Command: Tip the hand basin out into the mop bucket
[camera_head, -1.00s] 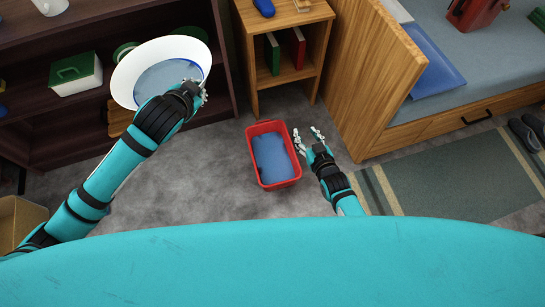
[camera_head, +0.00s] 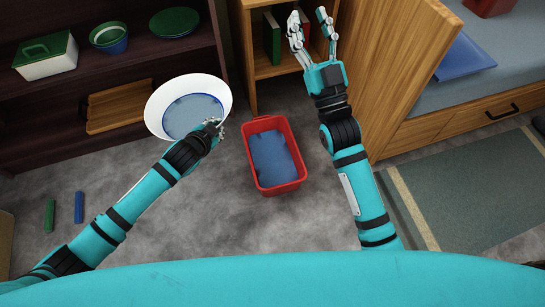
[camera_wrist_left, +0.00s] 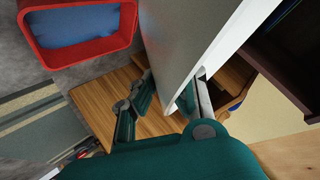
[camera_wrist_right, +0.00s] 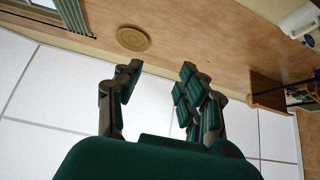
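The hand basin (camera_head: 157,102) is white and round, with pale blue, water-like contents, in the head view left of the mop bucket. My left gripper (camera_head: 214,127) is at its near right rim; in the left wrist view the fingers (camera_wrist_left: 165,97) are shut on the basin's wall (camera_wrist_left: 190,35). The basin is held up, its opening towards the head camera. The mop bucket (camera_head: 282,188) is red and rectangular, on the floor, with blue contents; it also shows in the left wrist view (camera_wrist_left: 82,60). My right gripper (camera_head: 311,24) is raised, open and empty, beyond the bucket to the right.
A dark shelf (camera_head: 110,60) with green dishes, a box and a wooden tray stands at the back left. A wooden cabinet (camera_head: 262,95) is behind the bucket. A bed (camera_head: 455,118) and rug (camera_head: 475,190) are right. Floor around the bucket is clear.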

